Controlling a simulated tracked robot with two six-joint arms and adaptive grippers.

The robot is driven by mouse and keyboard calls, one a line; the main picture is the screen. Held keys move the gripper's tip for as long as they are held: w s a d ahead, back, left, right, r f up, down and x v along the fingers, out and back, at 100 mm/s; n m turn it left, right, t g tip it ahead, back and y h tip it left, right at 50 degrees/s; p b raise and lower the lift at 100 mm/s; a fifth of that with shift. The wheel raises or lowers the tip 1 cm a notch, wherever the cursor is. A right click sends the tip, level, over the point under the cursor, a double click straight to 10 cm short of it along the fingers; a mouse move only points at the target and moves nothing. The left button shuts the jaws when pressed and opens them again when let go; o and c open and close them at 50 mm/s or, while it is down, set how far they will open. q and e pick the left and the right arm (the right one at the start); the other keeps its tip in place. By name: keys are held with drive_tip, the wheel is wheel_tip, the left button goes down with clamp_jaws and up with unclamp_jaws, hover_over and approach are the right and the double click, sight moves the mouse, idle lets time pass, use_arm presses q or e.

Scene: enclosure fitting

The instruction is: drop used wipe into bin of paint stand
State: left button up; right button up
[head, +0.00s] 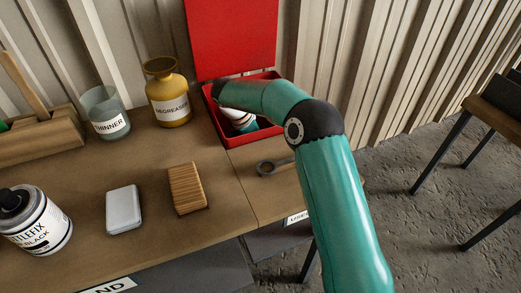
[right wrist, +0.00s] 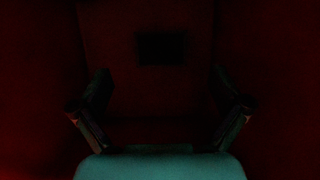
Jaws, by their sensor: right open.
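The red bin (head: 214,128) stands on the paint stand (head: 150,150) with its red lid (head: 235,40) raised. My right arm bends over the bin and reaches down into it; the gripper itself is hidden there in the head view. In the right wrist view my right gripper (right wrist: 160,78) is open, its two fingers wide apart with nothing between them, inside dark red walls. A small dark rectangle (right wrist: 160,47) shows beyond the fingers; it is too dark to tell whether it is the used wipe. My left gripper is not in view.
A corrugated wall (head: 340,50) stands behind.

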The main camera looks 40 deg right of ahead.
drive_tip(key=p+v, duration=0.1)
drive_tip(key=v, duration=0.5)
drive_tip(key=shift+p, duration=0.35)
